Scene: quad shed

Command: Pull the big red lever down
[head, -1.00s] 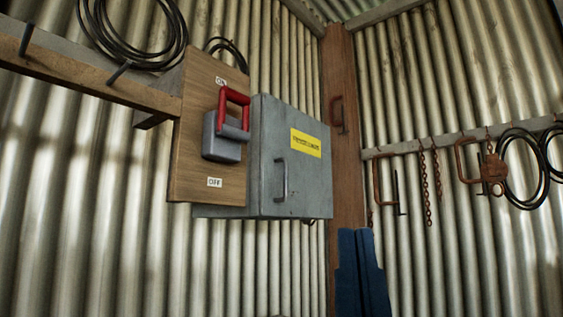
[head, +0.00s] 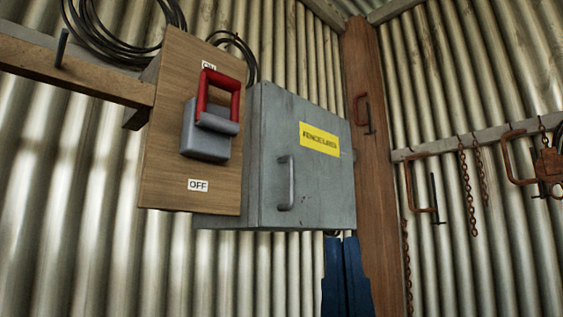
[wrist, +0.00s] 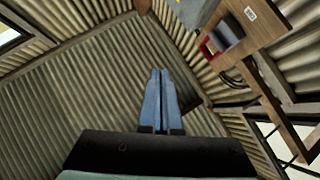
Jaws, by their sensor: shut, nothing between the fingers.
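The big red lever (head: 219,95) is a red U-shaped handle on a grey switch block (head: 206,137), mounted on a wooden board (head: 165,170). The handle points up, by the partly covered ON label; the OFF label (head: 198,185) is below the block. In the wrist view the red lever (wrist: 208,46) shows at the upper right, beside the grey block. My gripper (head: 343,240) shows as two blue fingers at the bottom of the head view, right of and below the lever, apart from it. The fingers (wrist: 160,72) are together and empty in the wrist view.
A grey metal cabinet (head: 310,185) with a handle and a yellow label (head: 320,139) stands out right of the board. A wooden post (head: 372,150) is behind my gripper. Chains and rusty hardware (head: 470,185) hang at right. Black cable coils (head: 110,35) hang upper left.

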